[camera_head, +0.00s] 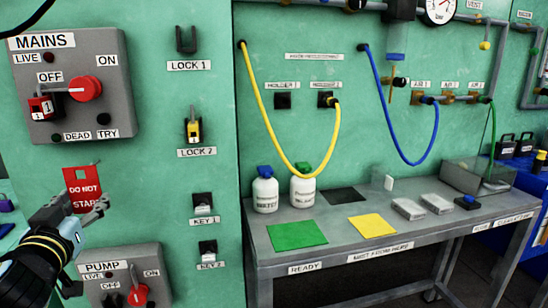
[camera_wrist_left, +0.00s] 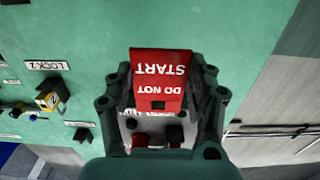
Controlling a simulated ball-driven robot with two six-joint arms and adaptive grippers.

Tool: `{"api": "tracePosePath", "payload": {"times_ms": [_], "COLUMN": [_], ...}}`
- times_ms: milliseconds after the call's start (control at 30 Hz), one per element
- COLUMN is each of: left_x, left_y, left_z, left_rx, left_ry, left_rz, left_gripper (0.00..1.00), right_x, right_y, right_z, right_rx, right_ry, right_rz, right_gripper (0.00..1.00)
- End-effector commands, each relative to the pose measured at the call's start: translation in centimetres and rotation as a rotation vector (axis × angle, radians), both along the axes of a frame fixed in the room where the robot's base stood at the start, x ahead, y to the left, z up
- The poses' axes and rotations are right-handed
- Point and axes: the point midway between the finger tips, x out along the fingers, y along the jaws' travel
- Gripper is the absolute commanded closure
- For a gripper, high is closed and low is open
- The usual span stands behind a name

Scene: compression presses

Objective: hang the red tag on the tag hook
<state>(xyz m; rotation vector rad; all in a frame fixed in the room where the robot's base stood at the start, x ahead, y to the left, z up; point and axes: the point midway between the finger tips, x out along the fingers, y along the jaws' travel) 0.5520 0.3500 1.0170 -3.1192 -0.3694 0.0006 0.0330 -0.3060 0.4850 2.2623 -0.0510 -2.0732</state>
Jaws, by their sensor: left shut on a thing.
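The red tag (camera_head: 82,186), printed DO NOT START, is upright against the green wall, below the MAINS box. My left gripper (camera_head: 98,208) is shut on it at the tag's lower right. In the left wrist view the tag (camera_wrist_left: 158,72) appears upside down between the fingers of the gripper (camera_wrist_left: 160,95), with a dark square hole near its lower edge. I cannot make out the tag hook; it may be hidden behind the tag or gripper. Whether the tag touches the wall is unclear. My right gripper is not in view.
The MAINS box (camera_head: 110,55), with a red lock (camera_head: 40,107) by its red switch, is above the tag. The PUMP box (camera_head: 125,258) is below. LOCK 2 holds a yellow padlock (camera_head: 194,130); the LOCK 1 holder (camera_head: 186,40) looks empty. A grey bench (camera_head: 345,232) stands right.

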Motion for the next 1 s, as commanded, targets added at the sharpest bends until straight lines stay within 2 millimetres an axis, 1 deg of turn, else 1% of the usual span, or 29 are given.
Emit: {"api": "tracePosePath", "payload": {"times_ms": [100,233,300,467,567,800,867,933,967,1000], "left_x": [-1.6,-3.0,-2.0,0.1,1.7,6.2,7.0,6.9,6.9,6.7], "left_y": [-0.4,-0.7,-0.5,0.0,0.4,1.5,1.7,1.7,1.7,1.6], "left_z": [-0.2,-0.1,0.2,0.2,0.3,0.1,0.1,-1.3,-1.6,-1.6], "left_rx": [0.000,-0.001,0.000,0.000,-0.001,-0.001,0.000,0.000,0.001,-0.001], "left_ry": [0.001,0.001,-0.002,-0.001,-0.002,-0.002,-0.001,0.002,0.002,0.002], "left_rz": [-0.001,-0.001,0.000,0.001,0.000,0.001,0.001,0.000,0.000,0.000], "left_gripper": [0.63,0.63,0.63,0.63,0.63,0.63,0.63,0.63,0.63,0.66], "right_x": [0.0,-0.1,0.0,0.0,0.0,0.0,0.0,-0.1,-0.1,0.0], "right_y": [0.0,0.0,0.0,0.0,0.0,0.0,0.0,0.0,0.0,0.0], "right_z": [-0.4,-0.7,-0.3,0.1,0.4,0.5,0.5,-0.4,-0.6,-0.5], "right_rx": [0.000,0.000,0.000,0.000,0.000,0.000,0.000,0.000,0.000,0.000], "right_ry": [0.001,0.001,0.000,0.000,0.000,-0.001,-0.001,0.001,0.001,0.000], "right_rz": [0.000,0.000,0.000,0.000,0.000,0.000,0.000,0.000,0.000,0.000], "right_gripper": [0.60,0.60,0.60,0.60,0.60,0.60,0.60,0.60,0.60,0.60]}}
